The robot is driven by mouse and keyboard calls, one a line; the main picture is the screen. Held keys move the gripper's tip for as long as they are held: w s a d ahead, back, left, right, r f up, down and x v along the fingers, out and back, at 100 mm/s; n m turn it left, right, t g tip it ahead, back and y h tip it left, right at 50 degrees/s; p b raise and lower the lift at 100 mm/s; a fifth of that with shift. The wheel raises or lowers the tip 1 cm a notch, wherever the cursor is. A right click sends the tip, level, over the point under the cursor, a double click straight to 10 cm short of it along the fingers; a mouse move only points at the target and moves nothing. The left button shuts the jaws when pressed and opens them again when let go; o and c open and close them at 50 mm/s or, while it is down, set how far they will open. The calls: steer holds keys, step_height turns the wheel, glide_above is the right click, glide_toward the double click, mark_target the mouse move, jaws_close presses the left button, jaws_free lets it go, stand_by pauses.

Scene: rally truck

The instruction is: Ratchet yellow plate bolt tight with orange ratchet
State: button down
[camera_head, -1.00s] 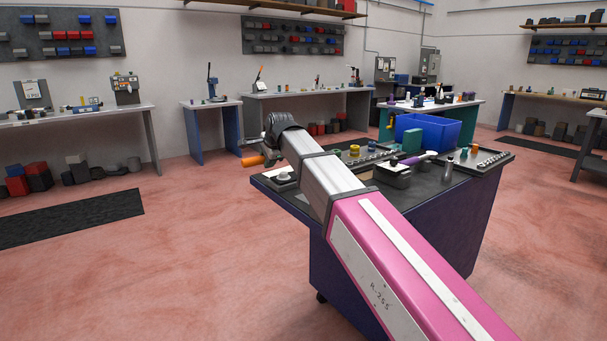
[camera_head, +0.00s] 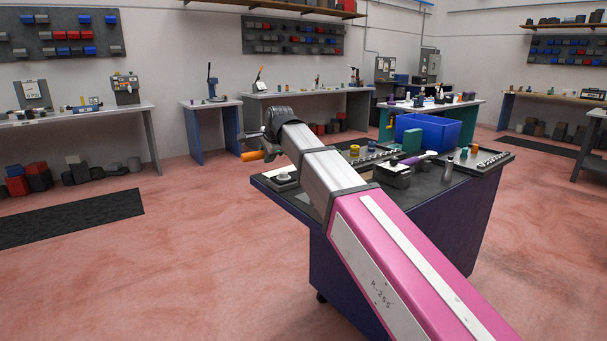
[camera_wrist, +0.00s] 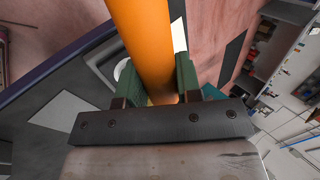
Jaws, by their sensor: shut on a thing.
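My gripper (camera_wrist: 157,95) is shut on the orange ratchet handle (camera_wrist: 143,38), which passes between its green finger pads in the wrist view. In the head view the orange handle (camera_head: 252,156) sticks out left of my wrist, at the far left corner of the dark workbench (camera_head: 345,250). The ratchet's head is hidden. A round pale piece on a dark block (camera_head: 284,177) stands on that corner, just right of and below the handle. I cannot make out the yellow plate or its bolt, nor whether the ratchet touches it.
My arm crosses above the bench. Wall benches (camera_head: 70,116) line the room, with open floor to the left.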

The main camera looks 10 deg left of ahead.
steer(key=shift+r, duration=2.65)
